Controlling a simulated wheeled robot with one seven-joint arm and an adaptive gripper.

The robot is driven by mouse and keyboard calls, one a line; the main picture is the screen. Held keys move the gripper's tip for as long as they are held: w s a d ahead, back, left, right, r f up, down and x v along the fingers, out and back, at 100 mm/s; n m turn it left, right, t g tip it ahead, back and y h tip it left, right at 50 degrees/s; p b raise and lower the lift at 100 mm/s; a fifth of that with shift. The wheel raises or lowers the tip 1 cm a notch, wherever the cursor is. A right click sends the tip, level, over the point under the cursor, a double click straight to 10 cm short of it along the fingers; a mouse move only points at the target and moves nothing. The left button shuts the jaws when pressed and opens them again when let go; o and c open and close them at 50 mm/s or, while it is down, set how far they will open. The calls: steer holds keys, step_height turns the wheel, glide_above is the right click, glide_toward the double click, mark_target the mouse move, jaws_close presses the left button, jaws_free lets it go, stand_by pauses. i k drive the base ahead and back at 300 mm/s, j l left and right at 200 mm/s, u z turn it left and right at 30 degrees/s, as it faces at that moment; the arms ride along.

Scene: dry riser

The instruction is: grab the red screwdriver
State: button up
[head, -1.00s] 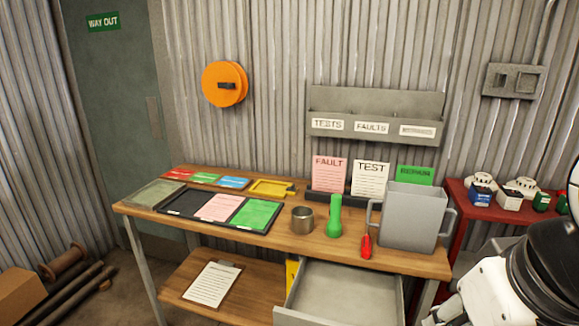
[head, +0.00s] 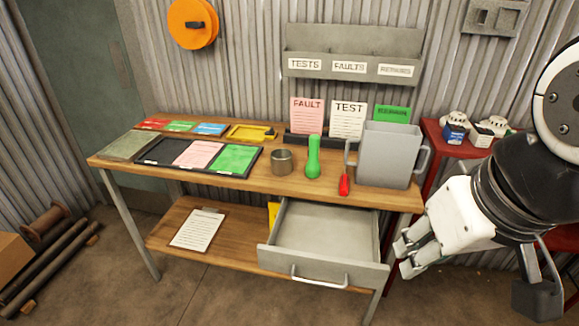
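The red screwdriver (head: 344,184) lies on the wooden workbench (head: 270,184) near its front edge. It is just left of a grey two-handled bin (head: 388,156) and right of a green torch-like object (head: 313,158). My gripper (head: 402,258) is at the right, in front of the bench's right end and lower than the screwdriver, apart from it. Its fingers point left, beside the open drawer (head: 320,235). I see nothing held in it, but the gap between the fingertips is too small to judge.
The open drawer juts out below the screwdriver, with a handle on its front. A metal cup (head: 282,162) and a black tray (head: 160,150) with cards stand to the left. A red side table (head: 437,150) stands at the right. The floor in front is clear.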

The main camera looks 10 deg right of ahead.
mark_target(344, 187)
steer(key=i+j, duration=0.35)
steer(key=i, duration=0.25)
steer(key=i+j, duration=0.4)
steer(key=i, duration=0.15)
steer(key=l+z, duration=0.05)
